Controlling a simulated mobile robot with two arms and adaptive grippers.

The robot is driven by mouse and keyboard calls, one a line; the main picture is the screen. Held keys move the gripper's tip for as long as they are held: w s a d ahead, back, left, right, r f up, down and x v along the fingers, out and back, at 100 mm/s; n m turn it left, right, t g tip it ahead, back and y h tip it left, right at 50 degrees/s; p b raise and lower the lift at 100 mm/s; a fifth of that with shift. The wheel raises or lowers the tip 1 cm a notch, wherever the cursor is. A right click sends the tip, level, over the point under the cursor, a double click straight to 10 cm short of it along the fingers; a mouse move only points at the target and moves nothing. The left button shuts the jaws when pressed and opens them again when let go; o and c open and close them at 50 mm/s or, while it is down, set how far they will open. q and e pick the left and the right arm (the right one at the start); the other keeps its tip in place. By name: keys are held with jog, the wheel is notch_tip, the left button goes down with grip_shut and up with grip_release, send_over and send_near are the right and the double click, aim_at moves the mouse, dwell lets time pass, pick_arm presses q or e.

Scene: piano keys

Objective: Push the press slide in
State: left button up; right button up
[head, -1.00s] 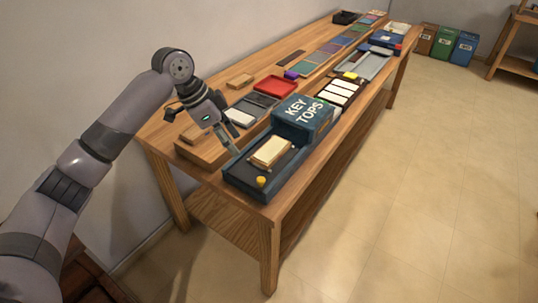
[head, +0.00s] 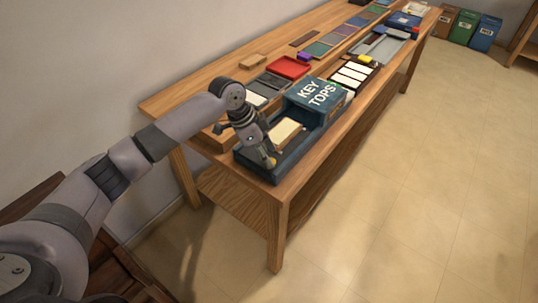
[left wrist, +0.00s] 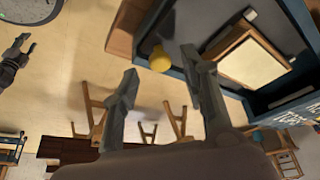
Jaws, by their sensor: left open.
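The dark blue press (head: 318,96), marked "KEY TOPS", stands at the near end of the bench, with an open tray in front of its housing. Its slide carries a cream block (head: 287,131) and lies out in the tray; it also shows in the left wrist view (left wrist: 252,62). A yellow knob (left wrist: 160,60) sits at the tray's near end. My left gripper (head: 268,161) is open over that end; in the left wrist view its fingertips (left wrist: 159,61) appear on either side of the knob. Contact cannot be told. A dark jointed part at the left wrist view's left edge looks like my right gripper (left wrist: 17,57).
A red tray (head: 290,67), a wooden block (head: 253,61) and a rack of white key tops (head: 354,73) lie farther along the bench. The floor (head: 400,180) right of the bench is clear. Coloured bins (head: 466,27) stand at the back.

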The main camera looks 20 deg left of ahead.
pick_arm(q)
jog(key=shift+x, duration=1.1)
grip_shut()
jog(key=shift+r, duration=0.1)
